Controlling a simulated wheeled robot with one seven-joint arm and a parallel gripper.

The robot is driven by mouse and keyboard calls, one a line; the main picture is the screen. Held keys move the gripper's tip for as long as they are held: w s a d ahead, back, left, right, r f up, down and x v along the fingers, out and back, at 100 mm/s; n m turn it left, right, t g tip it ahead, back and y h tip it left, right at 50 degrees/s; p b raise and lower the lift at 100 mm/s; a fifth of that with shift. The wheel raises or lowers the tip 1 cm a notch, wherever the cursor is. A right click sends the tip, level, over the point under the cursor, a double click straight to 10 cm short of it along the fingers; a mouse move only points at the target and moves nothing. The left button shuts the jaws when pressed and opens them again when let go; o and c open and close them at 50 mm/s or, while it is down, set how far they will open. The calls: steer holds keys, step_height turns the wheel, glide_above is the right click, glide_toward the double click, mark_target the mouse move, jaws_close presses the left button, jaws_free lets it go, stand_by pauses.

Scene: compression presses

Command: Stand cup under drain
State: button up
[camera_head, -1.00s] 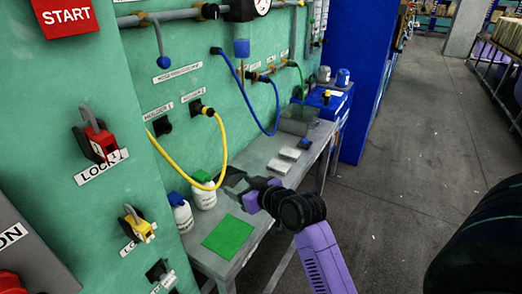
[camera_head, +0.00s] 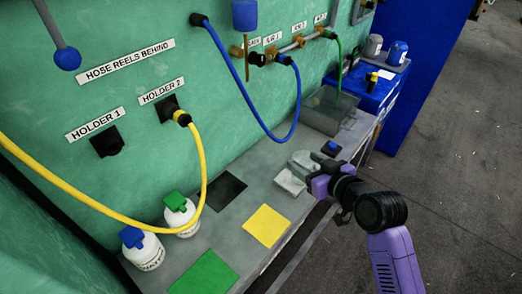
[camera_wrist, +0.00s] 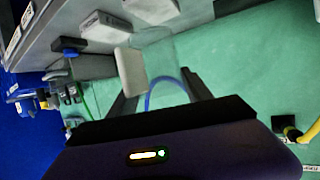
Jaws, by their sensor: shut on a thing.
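My gripper (camera_head: 318,176) is over the far half of the bench in the head view. It is shut on a pale, partly see-through thing, seemingly the cup (camera_head: 302,160). In the wrist view its pale face (camera_wrist: 130,70) shows near the tips of my fingers (camera_wrist: 160,95); its outline is faint, and I cannot tell its tilt. A blue bowl (camera_head: 245,15) with a thin brass-coloured tube (camera_head: 246,62) below it, possibly the drain, hangs on the green wall, up and left of my gripper. The held thing is apart from it.
The bench carries yellow (camera_head: 267,225), green (camera_head: 204,274) and black (camera_head: 224,190) squares. Two white bottles (camera_head: 180,214) (camera_head: 143,250) stand at the left. Blue (camera_head: 297,110) and yellow (camera_head: 202,165) hoses hang from the wall.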

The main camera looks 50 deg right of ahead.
steer(key=w+p, duration=0.4)
steer(key=w, duration=1.5)
steer(key=f, duration=0.4)
steer(key=a+f, duration=0.1)
steer(key=f, duration=0.1)
steer(key=shift+s, duration=0.1)
steer(key=shift+w+f+p, duration=0.25)
steer(key=shift+f+p, duration=0.15)
steer(key=shift+f, duration=0.2)
steer(key=o, duration=1.3)
steer(key=shift+o, duration=0.2)
